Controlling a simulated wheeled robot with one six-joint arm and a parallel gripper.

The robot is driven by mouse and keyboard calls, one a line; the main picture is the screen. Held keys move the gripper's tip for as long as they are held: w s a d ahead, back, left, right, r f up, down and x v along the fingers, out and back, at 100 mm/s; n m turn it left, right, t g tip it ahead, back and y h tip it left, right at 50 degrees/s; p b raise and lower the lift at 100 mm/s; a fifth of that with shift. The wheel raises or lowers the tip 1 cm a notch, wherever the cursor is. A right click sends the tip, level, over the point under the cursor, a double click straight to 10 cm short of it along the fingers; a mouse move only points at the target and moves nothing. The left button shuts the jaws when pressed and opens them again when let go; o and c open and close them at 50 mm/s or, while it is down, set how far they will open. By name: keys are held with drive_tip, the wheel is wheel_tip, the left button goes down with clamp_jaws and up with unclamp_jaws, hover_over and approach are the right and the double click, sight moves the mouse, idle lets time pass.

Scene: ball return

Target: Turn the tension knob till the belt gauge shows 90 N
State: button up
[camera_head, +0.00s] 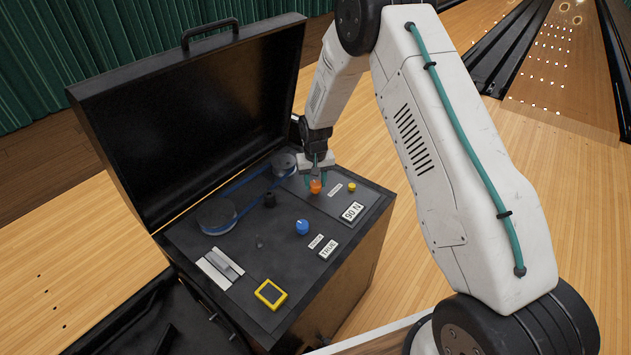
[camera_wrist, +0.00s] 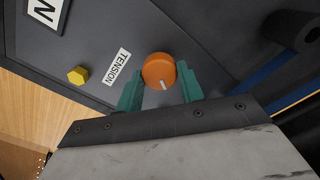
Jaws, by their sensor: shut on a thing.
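The orange tension knob (camera_head: 316,186) sits on the dark top panel of the machine, beside a TENSION label. In the wrist view the knob (camera_wrist: 159,71) shows a white pointer line towards my gripper. My gripper (camera_head: 317,178) is shut on the knob, with one teal finger on either side; the fingers also show in the wrist view (camera_wrist: 160,92). The belt gauge (camera_head: 352,211) reads 90 N in the head view. In the wrist view only part of the gauge (camera_wrist: 45,12) shows, with the letter N.
A blue belt (camera_head: 250,183) runs round two grey pulleys. A blue knob (camera_head: 302,227), a TRUE display (camera_head: 328,249), a yellow-framed square (camera_head: 270,293) and a small yellow knob (camera_head: 351,187) are also on the panel. The raised black lid (camera_head: 200,110) stands behind.

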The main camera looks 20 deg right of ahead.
sight(316, 183)
drive_tip(key=o, duration=1)
drive_tip(key=shift+r, duration=0.15)
wheel_tip(316, 183, up, 8)
drive_tip(key=shift+f, duration=0.2)
drive_tip(key=shift+s, duration=0.1)
drive_tip(key=shift+n+t, duration=0.5)
drive_tip(key=shift+t, duration=0.2)
drive_tip(key=s+d+r, duration=0.1)
drive_tip(key=s+r, duration=0.9)
drive_tip(key=s, duration=0.4)
drive_tip(key=s+d+r, duration=0.1)
drive_tip(key=s+r, duration=0.9)
drive_tip(key=s, duration=0.4)
drive_tip(key=s+d+r, duration=0.1)
drive_tip(key=s+r, duration=0.9)
drive_tip(key=s, duration=0.5)
drive_tip(key=shift+r, duration=0.4)
